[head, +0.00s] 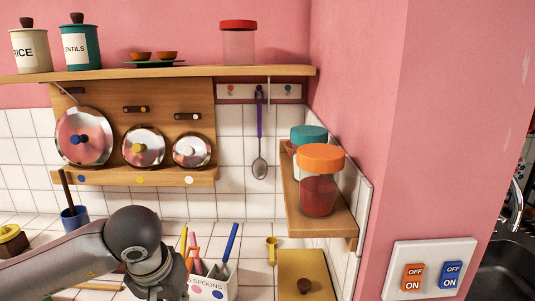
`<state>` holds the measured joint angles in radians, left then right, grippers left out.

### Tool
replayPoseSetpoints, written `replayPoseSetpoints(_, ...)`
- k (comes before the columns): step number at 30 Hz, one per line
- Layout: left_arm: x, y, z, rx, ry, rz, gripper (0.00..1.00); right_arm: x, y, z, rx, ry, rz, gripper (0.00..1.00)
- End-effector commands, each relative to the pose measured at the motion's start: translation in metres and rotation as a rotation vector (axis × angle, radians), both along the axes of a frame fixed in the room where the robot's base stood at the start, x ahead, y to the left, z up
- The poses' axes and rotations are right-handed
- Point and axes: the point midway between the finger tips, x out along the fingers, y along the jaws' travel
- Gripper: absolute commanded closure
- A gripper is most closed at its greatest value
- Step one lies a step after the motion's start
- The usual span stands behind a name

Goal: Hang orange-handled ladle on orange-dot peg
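A white peg rail (260,92) hangs on the wall under the shelf, with an orange dot (230,90) at its left and a teal dot at its right. A purple-handled ladle (259,135) hangs from its middle. Below, a white spoon holder (212,286) on the counter holds several utensils. An orange handle (193,255) shows among them; its lower end is hidden, so I cannot tell if it is the ladle. My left arm comes in from the left in front of the counter, left of the holder, and its gripper is out of frame. My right gripper is not in view.
A wooden side shelf (330,222) with orange- and teal-lidded jars juts out right of the rail. Three lids (144,147) hang on a wooden board at left. Jars and small bowls stand on the top shelf (190,71).

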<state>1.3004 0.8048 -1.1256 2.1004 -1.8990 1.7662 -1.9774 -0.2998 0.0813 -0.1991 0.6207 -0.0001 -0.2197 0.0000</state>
Motion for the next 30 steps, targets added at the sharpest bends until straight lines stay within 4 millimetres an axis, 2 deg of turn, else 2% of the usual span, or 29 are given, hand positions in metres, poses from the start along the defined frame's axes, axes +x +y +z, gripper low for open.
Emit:
replayPoseSetpoints(6,-0.037,0.009,-0.006,0.003,0.110,0.011,1.00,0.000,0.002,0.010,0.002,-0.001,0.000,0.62)
replayPoseSetpoints(13,-0.060,0.014,-0.010,0.003,0.169,0.011,1.00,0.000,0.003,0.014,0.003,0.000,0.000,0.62)
replayPoseSetpoints(24,-0.063,0.015,-0.011,0.001,0.179,0.012,1.00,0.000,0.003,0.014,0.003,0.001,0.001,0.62)
replayPoseSetpoints(28,-0.054,0.012,-0.007,-0.009,0.150,0.012,1.00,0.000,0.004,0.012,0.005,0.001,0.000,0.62)
replayPoseSetpoints(30,-0.042,0.009,-0.003,-0.023,0.115,0.012,1.00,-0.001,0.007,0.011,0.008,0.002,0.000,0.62)
